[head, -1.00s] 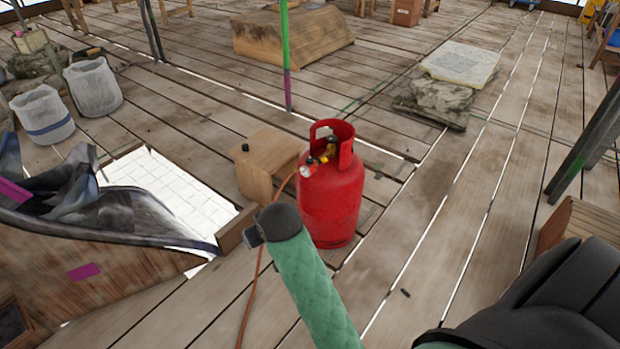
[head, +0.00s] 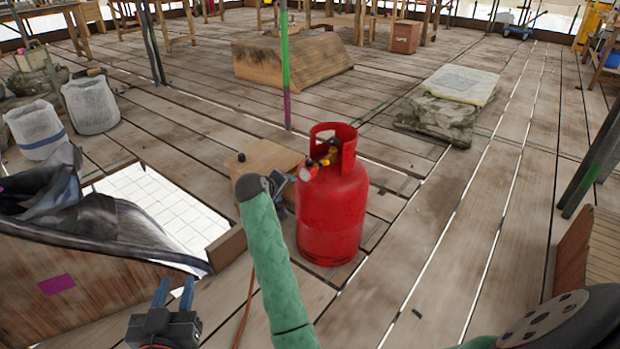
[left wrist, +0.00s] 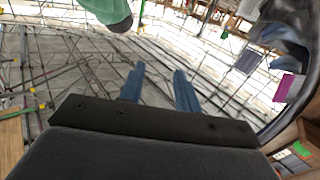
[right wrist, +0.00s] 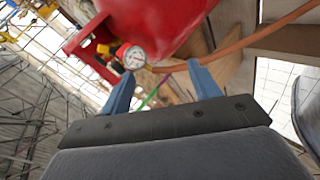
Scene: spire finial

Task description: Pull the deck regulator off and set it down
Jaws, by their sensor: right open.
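The regulator (head: 327,157), with yellow parts and a round white gauge, sits at the valve of the red gas cylinder (head: 331,215), inside its collar. In the right wrist view the gauge (right wrist: 133,57) shows just beyond the left fingertip. My right gripper (head: 284,183) is at the cylinder's left side, below the regulator. It is open, with nothing gripped; its fingers are wide apart in the right wrist view. My left gripper (head: 175,287) is low at the left, away from the cylinder, with its blue fingers apart and empty in the left wrist view (left wrist: 158,72).
An orange hose (head: 246,305) runs down to the deck. A wooden box (head: 262,158) stands behind the cylinder's left side. A white-looking deck opening (head: 160,205) and draped dark sheet (head: 85,225) lie left. Planks right of the cylinder are mostly clear.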

